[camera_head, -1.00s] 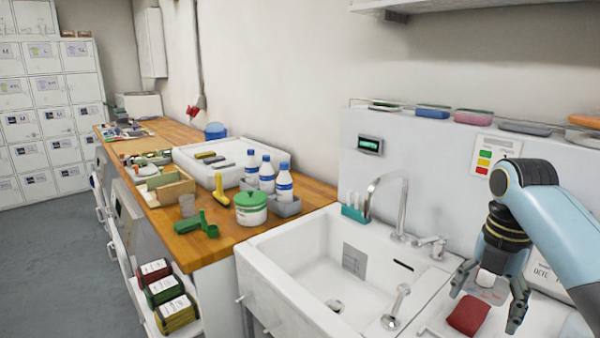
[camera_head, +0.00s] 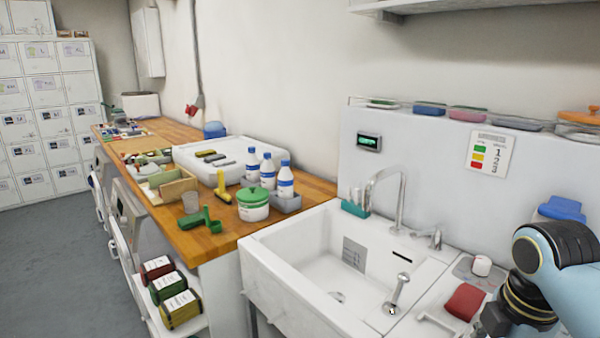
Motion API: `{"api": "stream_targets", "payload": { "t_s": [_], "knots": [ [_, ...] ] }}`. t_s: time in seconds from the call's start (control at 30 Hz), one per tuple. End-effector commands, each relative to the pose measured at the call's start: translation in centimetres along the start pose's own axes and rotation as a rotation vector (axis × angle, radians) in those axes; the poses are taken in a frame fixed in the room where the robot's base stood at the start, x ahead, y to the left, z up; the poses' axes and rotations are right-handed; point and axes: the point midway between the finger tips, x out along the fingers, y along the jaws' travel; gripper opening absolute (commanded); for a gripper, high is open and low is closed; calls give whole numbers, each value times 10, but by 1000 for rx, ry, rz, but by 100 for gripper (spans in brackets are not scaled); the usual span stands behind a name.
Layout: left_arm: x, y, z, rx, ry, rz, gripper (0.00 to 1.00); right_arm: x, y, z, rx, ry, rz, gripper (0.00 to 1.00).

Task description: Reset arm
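My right arm comes in from the right edge, and its dark gripper (camera_head: 492,320) is low in the bottom right corner. Its fingers are mostly cut off by the frame's bottom edge, so I cannot see whether they are open. A small white jar (camera_head: 481,266) stands upright on a grey pad right of the sink, apart from the gripper. A red folded cloth or pouch (camera_head: 465,301) lies in front of the jar, just above and left of the gripper. My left gripper is not in view.
The white sink (camera_head: 285,250) with its taps is at the centre. A wooden counter (camera_head: 215,243) on the left holds bottles, a green-lidded pot (camera_head: 253,205) and a white tray (camera_head: 190,160). A blue-lidded container (camera_head: 560,212) stands behind my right arm.

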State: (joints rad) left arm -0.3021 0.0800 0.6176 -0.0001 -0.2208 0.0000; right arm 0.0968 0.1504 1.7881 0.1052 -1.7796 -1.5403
Motion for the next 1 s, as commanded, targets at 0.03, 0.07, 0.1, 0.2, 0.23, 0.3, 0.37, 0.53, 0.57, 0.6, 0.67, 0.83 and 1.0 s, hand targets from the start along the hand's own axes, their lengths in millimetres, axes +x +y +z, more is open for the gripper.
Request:
{"api": "stream_targets", "payload": {
  "t_s": [0.03,0.07,0.1,0.2,0.23,0.3,0.37,0.53,0.57,0.6,0.67,0.83,1.0],
  "knots": [
    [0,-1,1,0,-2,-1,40,2,-16,-2,92,-4,11,77],
    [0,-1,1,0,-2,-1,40,2,-26,-4,162,-5,21,77],
    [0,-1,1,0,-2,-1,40,1,-40,-6,262,-5,37,77],
    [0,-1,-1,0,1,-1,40,-5,-75,-11,536,4,80,77],
    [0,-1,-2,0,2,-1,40,-8,-84,-12,612,9,91,77],
    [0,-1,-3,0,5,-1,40,-15,-101,-14,763,23,115,77],
    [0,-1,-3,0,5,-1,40,-21,-113,-16,873,35,130,77],
    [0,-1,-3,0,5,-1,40,-38,-142,-19,1130,72,164,77],
    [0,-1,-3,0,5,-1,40,-41,-146,-19,1170,80,168,77],
    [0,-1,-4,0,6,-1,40,-45,-152,-20,1222,89,173,77],
    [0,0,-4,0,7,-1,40,-51,-160,-21,1296,102,180,77],
    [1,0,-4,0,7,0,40,-65,-178,-22,1489,141,196,77],
    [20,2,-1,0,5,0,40,-4,-173,-21,1485,125,182,77]
  ]
}}
